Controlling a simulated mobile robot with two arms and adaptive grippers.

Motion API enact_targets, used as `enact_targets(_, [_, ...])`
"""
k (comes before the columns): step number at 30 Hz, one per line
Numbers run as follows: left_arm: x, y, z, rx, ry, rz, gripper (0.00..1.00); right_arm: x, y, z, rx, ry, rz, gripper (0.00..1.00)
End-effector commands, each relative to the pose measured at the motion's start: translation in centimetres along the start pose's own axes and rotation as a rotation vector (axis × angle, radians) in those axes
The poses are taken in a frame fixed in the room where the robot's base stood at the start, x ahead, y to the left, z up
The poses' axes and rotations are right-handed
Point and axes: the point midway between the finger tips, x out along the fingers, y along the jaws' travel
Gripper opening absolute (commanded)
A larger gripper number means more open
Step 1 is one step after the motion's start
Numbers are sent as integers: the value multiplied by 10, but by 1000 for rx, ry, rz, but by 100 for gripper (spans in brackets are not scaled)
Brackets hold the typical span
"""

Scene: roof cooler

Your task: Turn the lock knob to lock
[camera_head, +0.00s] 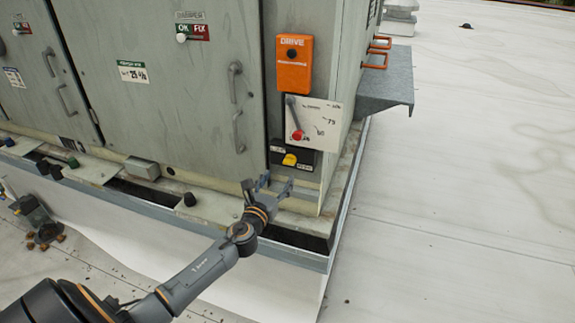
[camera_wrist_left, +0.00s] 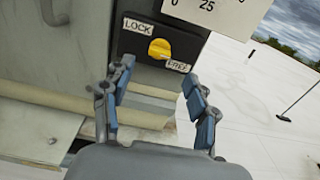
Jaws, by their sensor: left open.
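The lock knob (camera_head: 290,160) is a yellow knob on a black plate low on the cabinet's corner face. In the left wrist view the knob (camera_wrist_left: 159,48) sits between a LOCK label (camera_wrist_left: 138,27) at its upper left and a FREE label (camera_wrist_left: 177,66) at its lower right. The knob's exact pointing direction is hard to tell. My left gripper (camera_head: 268,187) is open and empty, just below and in front of the knob, apart from it. In the left wrist view its blue-padded fingers (camera_wrist_left: 158,92) stand apart below the black plate. My right gripper is not in view.
Above the knob are a white dial plate (camera_head: 317,118) with a red-tipped lever and an orange box (camera_head: 294,64). A grey ledge (camera_head: 386,82) juts out at the right. Door handles (camera_head: 236,84) stick out at the left. The white roof (camera_head: 460,190) is open at the right.

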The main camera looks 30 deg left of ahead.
Motion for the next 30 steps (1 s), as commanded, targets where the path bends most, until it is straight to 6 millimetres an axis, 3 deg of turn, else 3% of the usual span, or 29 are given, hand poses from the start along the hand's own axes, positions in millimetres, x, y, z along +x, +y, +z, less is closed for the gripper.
enact_targets(6, [44, 0, 0, -3, -1, 3, 58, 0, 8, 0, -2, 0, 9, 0])
enact_targets(12, [69, 1, -1, -3, 0, 2, 58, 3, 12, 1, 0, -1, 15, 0])
enact_targets(25, [78, 0, -1, -2, 1, 1, 58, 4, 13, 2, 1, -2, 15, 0])
enact_targets(26, [78, 0, -1, -2, 1, 1, 56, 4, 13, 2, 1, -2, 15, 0])
enact_targets(30, [78, 0, -1, -2, 1, 1, 28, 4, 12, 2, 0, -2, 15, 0])
